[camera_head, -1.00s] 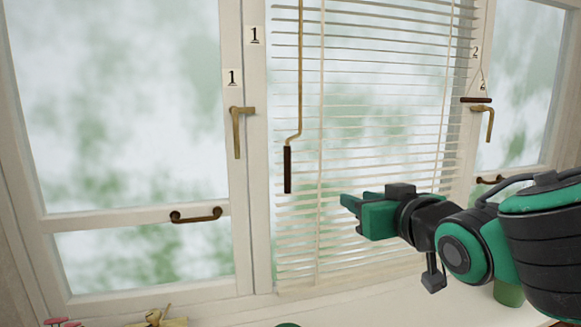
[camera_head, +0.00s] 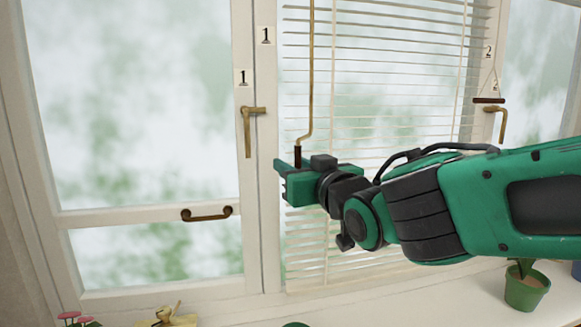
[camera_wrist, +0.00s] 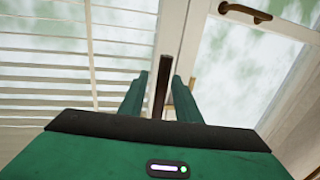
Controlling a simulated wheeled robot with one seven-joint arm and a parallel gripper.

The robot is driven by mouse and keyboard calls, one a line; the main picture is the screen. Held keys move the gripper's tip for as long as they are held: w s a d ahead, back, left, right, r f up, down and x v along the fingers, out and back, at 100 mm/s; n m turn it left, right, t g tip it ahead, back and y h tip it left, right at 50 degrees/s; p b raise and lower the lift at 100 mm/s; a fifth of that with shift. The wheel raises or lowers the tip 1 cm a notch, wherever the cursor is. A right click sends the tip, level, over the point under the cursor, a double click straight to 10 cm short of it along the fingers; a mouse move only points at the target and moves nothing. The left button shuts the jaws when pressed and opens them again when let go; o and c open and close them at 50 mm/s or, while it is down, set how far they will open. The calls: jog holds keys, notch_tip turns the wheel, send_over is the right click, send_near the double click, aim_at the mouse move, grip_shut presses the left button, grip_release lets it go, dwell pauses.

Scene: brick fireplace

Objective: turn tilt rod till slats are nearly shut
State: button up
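The tilt rod (camera_head: 311,75) is a thin brass crank that hangs in front of the blind and ends in a dark brown handle (camera_head: 298,154). The blind's slats (camera_head: 390,105) are open, with wide gaps showing the view outside. My gripper (camera_head: 283,178) is at the handle, and hides its lower part in the head view. In the wrist view, the handle (camera_wrist: 161,85) stands between the two fingers of my gripper (camera_wrist: 160,92). The fingers are apart, with a visible gap at each side of the handle.
A brass window handle (camera_head: 248,125) is left of the rod, and a dark curved pull (camera_head: 207,213) sits lower left. Another brass handle (camera_head: 497,115) is at the right. A green plant pot (camera_head: 526,290) and a wooden figure (camera_head: 167,316) stand on the sill.

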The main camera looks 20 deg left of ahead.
jog(key=shift+x, duration=0.8)
jog(key=shift+c, duration=0.2)
